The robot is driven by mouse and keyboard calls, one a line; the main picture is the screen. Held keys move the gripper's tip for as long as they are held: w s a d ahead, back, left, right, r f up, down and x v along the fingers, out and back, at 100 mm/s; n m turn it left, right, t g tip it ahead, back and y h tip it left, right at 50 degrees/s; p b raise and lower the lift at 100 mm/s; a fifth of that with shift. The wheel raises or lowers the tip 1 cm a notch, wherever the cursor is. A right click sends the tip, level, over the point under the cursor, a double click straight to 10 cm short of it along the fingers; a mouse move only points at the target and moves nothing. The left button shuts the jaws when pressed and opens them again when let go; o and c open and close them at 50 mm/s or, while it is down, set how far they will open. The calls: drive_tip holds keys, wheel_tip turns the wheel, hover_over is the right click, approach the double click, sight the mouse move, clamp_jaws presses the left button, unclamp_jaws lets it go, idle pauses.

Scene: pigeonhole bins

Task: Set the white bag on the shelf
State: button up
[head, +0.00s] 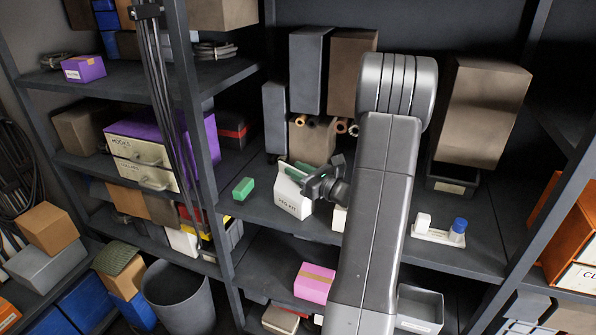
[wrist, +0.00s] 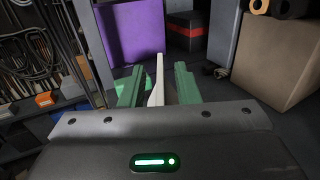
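The white bag (head: 291,197), with dark lettering on its front, stands upright on the middle shelf (head: 345,235) in the head view. My gripper (head: 287,170) is at the bag's top, coming from the right, with its green fingers over the bag's upper edge. In the wrist view the green fingers of my gripper (wrist: 158,72) are spread apart. The thin white edge of the bag (wrist: 158,82) shows between them, with a gap seeming to remain on either side. My gripper hides part of the bag's top and right side in the head view.
A small green box (head: 243,188) is just left of the bag. Dark and brown boxes (head: 309,70) stand behind. A white tray with a blue-capped bottle (head: 458,227) is to the right. A pink box (head: 314,282) sits on the shelf below. A dark upright (head: 207,150) stands left.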

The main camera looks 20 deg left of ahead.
drive_tip(key=b+v, duration=0.2)
drive_tip(key=v, duration=1)
idle(1.2)
